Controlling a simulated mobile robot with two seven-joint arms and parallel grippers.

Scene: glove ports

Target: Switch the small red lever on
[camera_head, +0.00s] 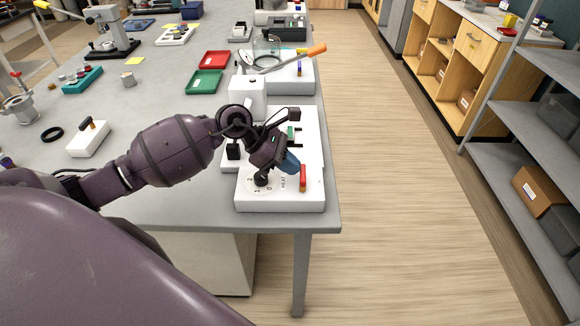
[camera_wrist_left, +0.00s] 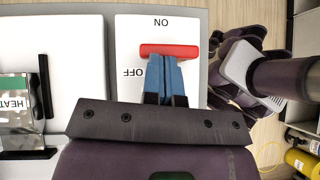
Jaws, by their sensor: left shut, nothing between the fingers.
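The small red lever (camera_head: 303,178) stands at the right end of a white box near the table's front right corner. In the left wrist view, the red lever (camera_wrist_left: 169,51) lies crosswise on a white plate between the printed words ON and OFF. My left gripper (camera_head: 290,164) is shut with nothing between its blue fingers, close beside the lever in the head view. In the wrist view, its fingertips (camera_wrist_left: 163,60) are at the lever's edge on the OFF side. I cannot tell whether they touch it.
A black dial (camera_head: 262,180) sits left of the lever on the same white box. Behind it is a white unit (camera_head: 307,118) with a green part. Red (camera_head: 215,60) and green (camera_head: 204,82) trays lie farther back. The floor right of the table is clear.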

